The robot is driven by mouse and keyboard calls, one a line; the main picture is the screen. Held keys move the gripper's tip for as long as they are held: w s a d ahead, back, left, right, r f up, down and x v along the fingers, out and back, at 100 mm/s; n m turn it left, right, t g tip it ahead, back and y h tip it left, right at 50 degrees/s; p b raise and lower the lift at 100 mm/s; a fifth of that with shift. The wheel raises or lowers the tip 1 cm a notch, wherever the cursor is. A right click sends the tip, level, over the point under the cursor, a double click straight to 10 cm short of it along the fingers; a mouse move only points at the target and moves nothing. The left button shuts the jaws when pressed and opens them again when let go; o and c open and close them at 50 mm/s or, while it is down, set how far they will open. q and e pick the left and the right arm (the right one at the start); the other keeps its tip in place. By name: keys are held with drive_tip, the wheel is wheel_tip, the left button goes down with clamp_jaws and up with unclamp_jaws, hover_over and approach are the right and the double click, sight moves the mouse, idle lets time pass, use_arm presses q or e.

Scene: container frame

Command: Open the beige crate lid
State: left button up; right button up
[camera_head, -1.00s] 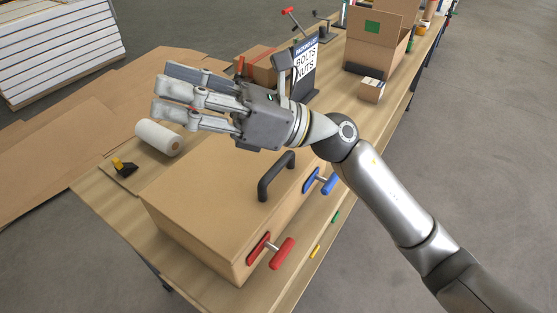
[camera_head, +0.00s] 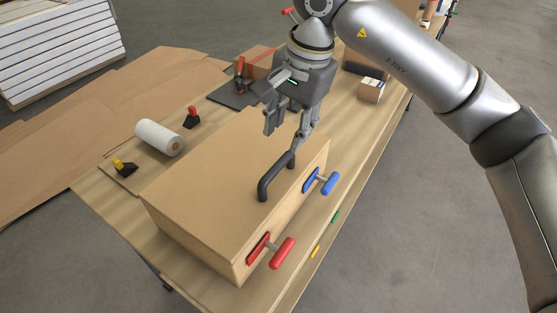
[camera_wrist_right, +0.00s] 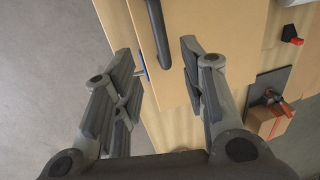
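The beige crate (camera_head: 200,195) stands on the wooden table with its lid (camera_head: 215,165) closed. A dark handle (camera_head: 268,187) is fixed near the lid's front edge. A red latch (camera_head: 281,252) and a blue latch (camera_head: 329,183) are on the front face. My right gripper (camera_head: 291,130) points down just above and behind the far end of the handle. It is open and empty. In the right wrist view my right gripper (camera_wrist_right: 160,75) has its fingers spread, with the handle (camera_wrist_right: 157,25) ahead between them, not gripped. My left gripper is not in view.
A white roll (camera_head: 160,137), a yellow-and-black clamp (camera_head: 124,168) and a red-and-black clamp (camera_head: 191,117) lie left of the crate. A small box (camera_head: 371,90) stands at the right behind. Flat cardboard (camera_head: 60,140) lies at far left. The floor right of the table is clear.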

sight(278, 165)
drive_tip(key=f, duration=0.3)
drive_tip(key=a+f+p, duration=0.1)
drive_tip(key=f, duration=0.3)
drive_tip(key=w+f+p, duration=0.1)
drive_tip(key=f, duration=0.2)
drive_tip(key=shift+a+f, duration=0.15)
drive_tip(key=shift+a, duration=0.25)
clamp_jaws()
